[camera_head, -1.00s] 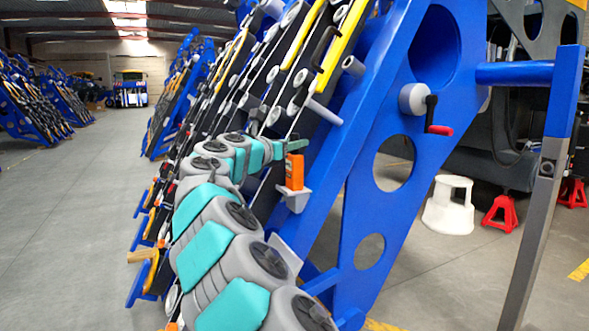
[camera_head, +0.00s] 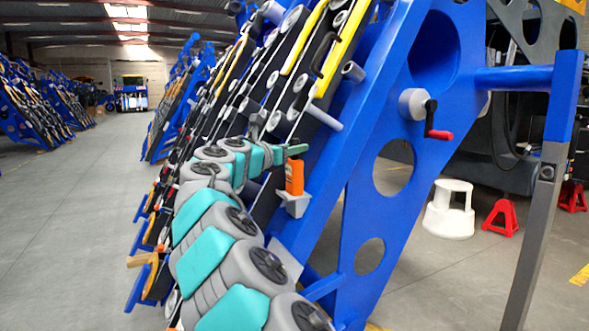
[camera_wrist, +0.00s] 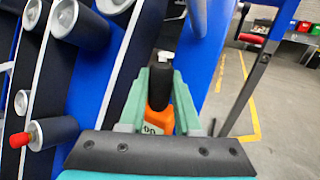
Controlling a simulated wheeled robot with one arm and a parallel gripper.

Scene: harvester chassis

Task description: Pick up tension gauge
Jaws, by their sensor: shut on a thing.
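The tension gauge (camera_head: 294,178) is an orange body standing upright at a small grey holder (camera_head: 292,204) on the side of the blue frame. In the wrist view the orange gauge (camera_wrist: 157,121) with a dark top sits between the two green fingers of my gripper (camera_wrist: 160,85). In the head view my gripper (camera_head: 292,150) is at the gauge's upper end, shut on it. The fingers hide part of the gauge. I cannot tell whether its base still touches the holder.
The blue frame (camera_head: 375,120) rises right beside the gripper, with rollers and a crank with a red handle (camera_head: 438,134). A white step stool (camera_head: 450,208) and red jack stands (camera_head: 501,217) stand on the floor to the right. The aisle at left is clear.

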